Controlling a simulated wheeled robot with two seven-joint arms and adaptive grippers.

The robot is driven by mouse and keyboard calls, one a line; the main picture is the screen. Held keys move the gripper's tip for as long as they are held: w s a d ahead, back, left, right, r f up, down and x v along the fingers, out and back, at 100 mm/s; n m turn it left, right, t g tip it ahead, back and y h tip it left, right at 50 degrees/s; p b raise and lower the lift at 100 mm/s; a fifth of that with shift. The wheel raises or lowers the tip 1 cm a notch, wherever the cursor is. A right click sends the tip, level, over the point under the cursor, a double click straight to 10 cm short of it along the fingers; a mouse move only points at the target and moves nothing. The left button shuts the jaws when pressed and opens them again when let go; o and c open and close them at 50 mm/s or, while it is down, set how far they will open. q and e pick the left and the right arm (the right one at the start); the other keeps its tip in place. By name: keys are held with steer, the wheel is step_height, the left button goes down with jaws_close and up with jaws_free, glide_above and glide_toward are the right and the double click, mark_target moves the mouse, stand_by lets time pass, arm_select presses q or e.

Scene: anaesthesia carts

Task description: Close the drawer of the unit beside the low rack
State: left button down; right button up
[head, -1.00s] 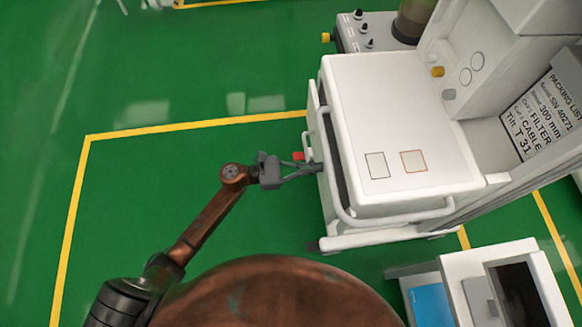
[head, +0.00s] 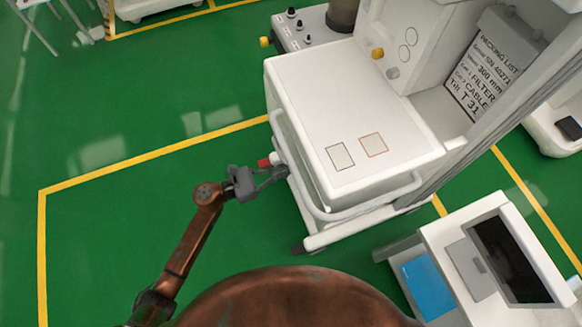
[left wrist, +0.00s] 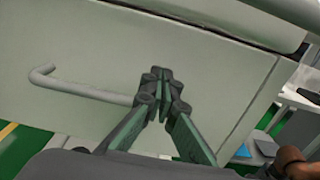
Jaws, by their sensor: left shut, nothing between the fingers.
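The white anaesthesia unit (head: 345,100) stands right of centre in the head view, with a pale curved rail around its upper edge. My left gripper (head: 284,172) is at the unit's left-hand face, below the rail. In the left wrist view the gripper (left wrist: 163,86) is shut and empty, its tips in front of or against a plain pale drawer front (left wrist: 100,50). A grey bent bar handle (left wrist: 85,90) is on that front, left of the fingers. A dark line runs along the top of the front; how far the drawer stands out is hidden. My right gripper is out of view.
A low white unit with a dark screen (head: 510,258) and a blue panel (head: 428,285) stands at lower right. A red knob (head: 264,162) shows beside the gripper. A packing-list sign (head: 482,72) is on the unit. Green floor at left is clear inside yellow lines.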

arm_select(q)
steer(key=v, duration=1)
steer(key=shift+a, duration=0.3)
